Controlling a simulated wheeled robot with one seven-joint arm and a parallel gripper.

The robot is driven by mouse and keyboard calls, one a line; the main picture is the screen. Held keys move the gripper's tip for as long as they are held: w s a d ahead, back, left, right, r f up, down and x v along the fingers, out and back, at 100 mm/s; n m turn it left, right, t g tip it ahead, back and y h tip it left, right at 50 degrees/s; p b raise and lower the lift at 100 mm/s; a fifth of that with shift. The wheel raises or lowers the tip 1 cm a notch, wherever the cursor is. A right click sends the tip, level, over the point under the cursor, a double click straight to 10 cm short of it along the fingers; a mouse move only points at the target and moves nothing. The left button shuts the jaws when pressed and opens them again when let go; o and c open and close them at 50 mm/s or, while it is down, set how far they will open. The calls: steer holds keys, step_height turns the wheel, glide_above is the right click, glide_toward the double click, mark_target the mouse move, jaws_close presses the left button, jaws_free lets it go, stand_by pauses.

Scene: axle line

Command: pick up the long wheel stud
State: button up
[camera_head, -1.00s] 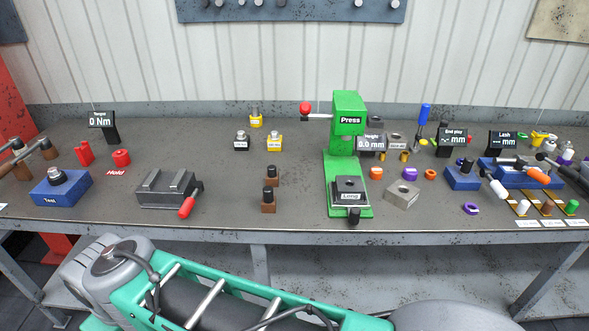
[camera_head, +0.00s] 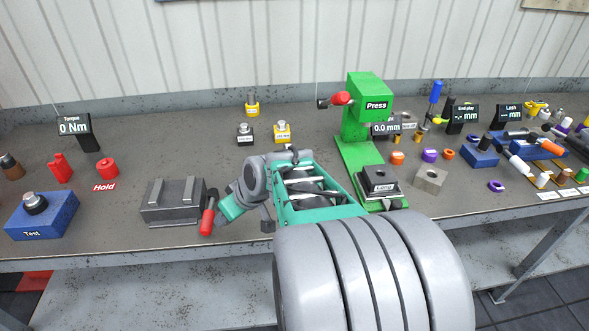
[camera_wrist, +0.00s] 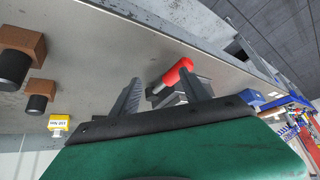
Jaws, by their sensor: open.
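I cannot pick out the long wheel stud for certain. A plate marked "Long" (camera_head: 384,188) lies at the foot of the green press (camera_head: 368,100). Two brown blocks with black cylindrical tops show at the left of the wrist view, one larger (camera_wrist: 22,42) and one smaller (camera_wrist: 40,92); in the head view my arm hides their place. My gripper (camera_wrist: 160,80) is open and empty. Its two dark fingers are spread, with the red vise handle (camera_wrist: 172,76) seen between and beyond them. In the head view my gripper (camera_head: 228,208) is beside that handle, its fingers hardly visible.
A grey vise block (camera_head: 172,203) stands left of my gripper. A blue test block (camera_head: 42,215) and a red cylinder (camera_head: 107,168) are farther left. Small labelled weights (camera_head: 282,132) stand behind. Coloured pegs (camera_head: 563,176) and gauges crowd the right. Bare bench lies behind the vise.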

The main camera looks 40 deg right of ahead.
steer(key=d+t, duration=0.1)
steer(key=d, duration=0.3)
steer(key=w+d+f+m+t, duration=0.1)
steer(key=d, duration=0.4)
steer(key=d+t, duration=0.1)
steer(key=d, duration=0.4)
steer(key=shift+w+f+t+h, duration=0.15)
steer(key=shift+w+t+h, duration=0.15)
steer(key=shift+t, duration=0.1)
steer(key=s+d+r+m+t+h, duration=0.1)
steer(key=s+d+m+t+h, duration=0.15)
steer(key=d, duration=0.75)
steer(key=shift+n, duration=0.25)
steer(key=p+x, duration=0.1)
steer(key=x, duration=0.2)
steer(key=d+p+x, duration=0.1)
steer(key=x, duration=0.2)
steer(key=shift+w+d, duration=0.2)
steer(key=shift+w, duration=0.15)
steer(key=shift+r+t, duration=0.1)
steer(key=shift+t, duration=0.15)
steer(key=shift+c, duration=0.5)
jaws_close()
